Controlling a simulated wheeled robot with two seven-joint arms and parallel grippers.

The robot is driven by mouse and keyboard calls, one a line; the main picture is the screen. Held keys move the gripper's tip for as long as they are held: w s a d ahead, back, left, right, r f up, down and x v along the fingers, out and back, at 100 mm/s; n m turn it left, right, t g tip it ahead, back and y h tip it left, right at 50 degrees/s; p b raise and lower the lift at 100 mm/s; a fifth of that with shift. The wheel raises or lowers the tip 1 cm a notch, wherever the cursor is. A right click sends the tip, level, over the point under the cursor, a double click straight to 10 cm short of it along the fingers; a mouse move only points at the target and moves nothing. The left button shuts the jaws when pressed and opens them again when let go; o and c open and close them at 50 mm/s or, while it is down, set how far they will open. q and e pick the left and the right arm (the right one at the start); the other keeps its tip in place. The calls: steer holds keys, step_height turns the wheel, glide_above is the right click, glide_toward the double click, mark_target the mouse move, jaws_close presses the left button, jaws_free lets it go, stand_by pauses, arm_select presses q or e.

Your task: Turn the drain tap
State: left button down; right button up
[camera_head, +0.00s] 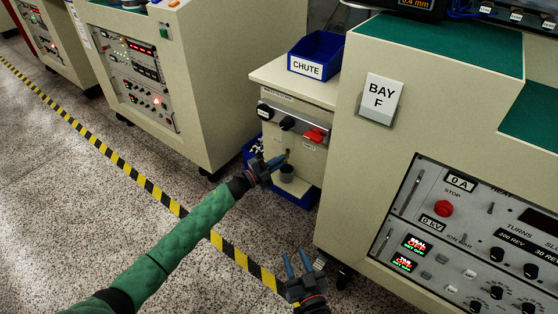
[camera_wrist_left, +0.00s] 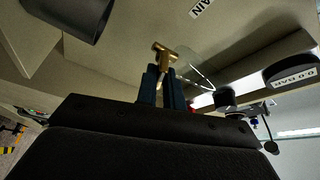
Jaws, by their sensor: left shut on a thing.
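The drain tap is a small brass T-shaped handle on the front of the cream cabinet, under its row of knobs. In the left wrist view the brass tap (camera_wrist_left: 164,52) sticks out from between the blue fingertips, near a label (camera_wrist_left: 200,8) that reads "AIN" at the picture's edge. My left gripper (camera_head: 277,161) is at the tap, its fingers closed on it; the fingers also show in the left wrist view (camera_wrist_left: 161,86). They hide part of the tap. My right gripper (camera_head: 298,265) is low in the head view, fingers apart and empty, away from the tap.
A dark cup (camera_head: 287,173) sits just below the tap, close to my left fingers. A red knob (camera_head: 315,135) and black knobs (camera_head: 287,123) are above. A blue CHUTE bin (camera_head: 317,54) stands on top. The BAY F cabinet (camera_head: 345,150) stands close on the right.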

arm_select(q)
steer(key=m+g+y+p, duration=0.1)
steer(key=m+p, duration=0.1)
steer(key=m, duration=0.2)
steer(key=shift+p, duration=0.4)
arm_select(e)
steer(key=s+f+g+h, duration=0.1)
steer(key=s+f+g, duration=0.4)
steer(key=f, duration=0.7)
steer(key=s+d+f+g+h, duration=0.1)
steer(key=s+f+g, duration=0.4)
steer(key=s+f, duration=0.4)
step_height(320, 180, down, 4)
steer(key=shift+s+d, duration=0.3)
steer(key=shift+s, duration=0.1)
arm_select(q)
steer(key=shift+s+f+m+g, duration=0.1)
steer(key=shift+m+g, duration=0.2)
steer(key=shift+m, duration=0.1)
arm_select(e)
steer(key=shift+a+r, duration=0.1)
steer(key=shift+r, duration=0.1)
arm_select(q)
steer(key=c, duration=1.5)
jaws_free()
steer(key=shift+a, duration=0.1)
